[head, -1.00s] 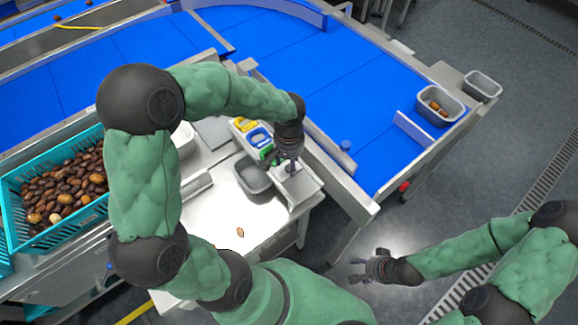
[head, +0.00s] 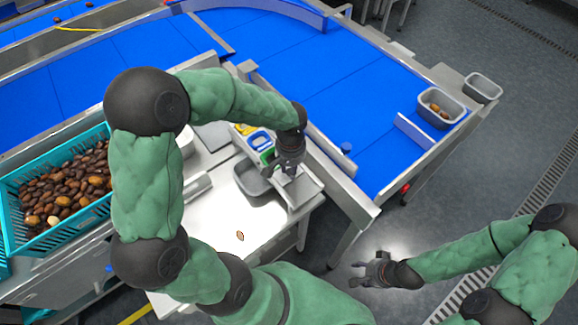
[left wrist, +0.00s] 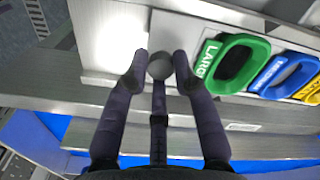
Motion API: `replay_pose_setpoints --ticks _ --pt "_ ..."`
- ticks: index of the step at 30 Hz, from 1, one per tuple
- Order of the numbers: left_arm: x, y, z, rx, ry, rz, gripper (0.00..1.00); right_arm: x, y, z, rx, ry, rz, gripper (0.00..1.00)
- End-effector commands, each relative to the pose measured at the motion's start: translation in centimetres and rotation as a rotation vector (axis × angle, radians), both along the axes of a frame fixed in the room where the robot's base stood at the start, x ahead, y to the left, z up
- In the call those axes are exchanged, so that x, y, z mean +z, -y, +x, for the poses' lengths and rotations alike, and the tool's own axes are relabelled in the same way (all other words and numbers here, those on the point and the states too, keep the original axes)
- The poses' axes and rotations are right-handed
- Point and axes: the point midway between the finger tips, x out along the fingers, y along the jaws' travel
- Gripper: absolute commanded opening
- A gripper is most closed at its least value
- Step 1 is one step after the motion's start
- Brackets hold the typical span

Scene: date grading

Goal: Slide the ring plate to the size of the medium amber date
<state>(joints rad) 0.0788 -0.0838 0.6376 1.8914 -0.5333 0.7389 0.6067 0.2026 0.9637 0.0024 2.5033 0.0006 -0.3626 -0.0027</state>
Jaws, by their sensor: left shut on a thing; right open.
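The ring plate (left wrist: 182,84) carries a green ring marked LARGE (left wrist: 234,66), a blue ring (left wrist: 278,77) and a yellow ring (left wrist: 312,88), in a row right of a round grey knob (left wrist: 160,65) in the left wrist view. My left gripper (left wrist: 160,68) is shut on the knob, one finger on each side. In the head view my left gripper (head: 288,172) is beside the green ring, partly hiding the plate. A single amber-brown date (head: 240,236) lies on the white table. My right gripper (head: 364,272) is open and empty over the floor.
A grey bin (head: 252,182) stands on the white table (head: 215,228) beside the ring plate. A teal crate (head: 48,243) full of dates is at left. The blue conveyor (head: 350,85) runs behind, with a grey tub (head: 440,103) holding dates at its right end.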

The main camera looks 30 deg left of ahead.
Motion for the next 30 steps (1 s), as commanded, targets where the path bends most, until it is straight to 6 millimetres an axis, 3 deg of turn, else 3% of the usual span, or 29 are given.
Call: replay_pose_setpoints --ticks 6,12,24,25,26,27,30 --pt "-0.1 4.1 -1.8 -0.008 -0.004 -0.001 0.0 -0.4 0.0 0.0 0.0 0.0 0.0 0.5" --pt "-0.1 6.7 -2.9 -0.004 -0.005 0.0 0.0 -0.6 0.0 0.0 0.0 0.0 0.0 0.5" --pt "-0.2 7.2 -3.3 0.0 -0.008 0.001 0.0 -0.6 0.0 0.0 0.0 0.0 0.0 0.5" --pt "-0.2 7.2 -3.3 0.0 -0.008 0.001 0.35 -0.6 0.0 0.0 0.0 0.0 0.0 0.5" --pt "-0.2 7.2 -3.3 0.0 -0.008 0.001 0.43 -0.6 0.0 0.0 0.0 0.0 0.0 0.5" --pt "-0.2 7.2 -3.3 0.0 -0.007 0.0 0.5 -0.6 0.0 0.0 0.0 0.0 0.0 0.5" --pt "-0.1 7.2 -3.2 0.0 -0.006 0.0 0.5 -0.6 0.0 0.0 0.0 0.0 0.0 0.5"
